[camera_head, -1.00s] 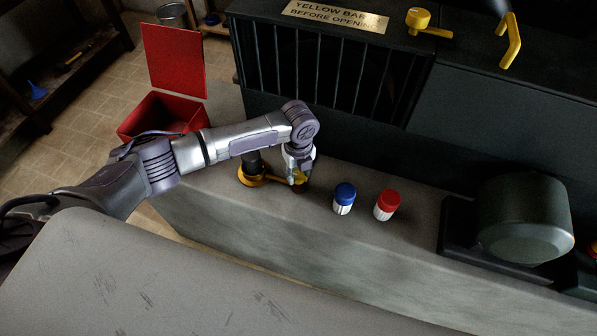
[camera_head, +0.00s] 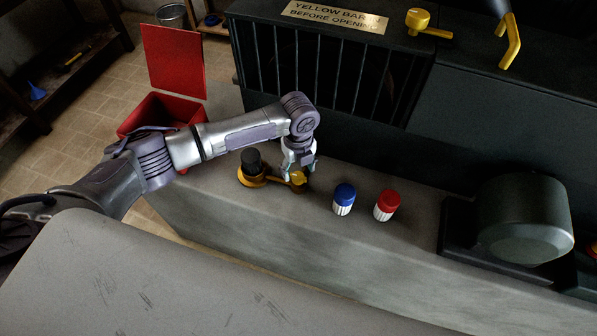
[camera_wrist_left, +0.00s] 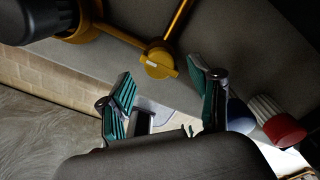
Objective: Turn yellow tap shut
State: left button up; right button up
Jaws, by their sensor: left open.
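The yellow tap (camera_head: 298,178) is a small round knob on a yellow pipe low on the grey counter, beside a black post (camera_head: 251,161). In the left wrist view the tap (camera_wrist_left: 158,64) has a raised bar across its face, and yellow pipes meet at it. My left gripper (camera_head: 300,171) is over the tap, pointing down. In the wrist view its teal-padded fingers (camera_wrist_left: 166,95) are spread with nothing between them, and the tap lies beyond the tips. I cannot tell whether a finger touches it. My right gripper is not in view.
A blue-capped jar (camera_head: 344,198) and a red-capped jar (camera_head: 387,205) stand just right of the tap. A dark machine with a barred front (camera_head: 325,70) rises behind, with a yellow lever (camera_head: 419,20) on top. An open red box (camera_head: 163,111) is at left.

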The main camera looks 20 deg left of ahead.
aim_at(299, 176)
pick_arm(q)
notch_tip(299, 176, up, 10)
jog(key=shift+f, duration=0.25)
dwell(0.4)
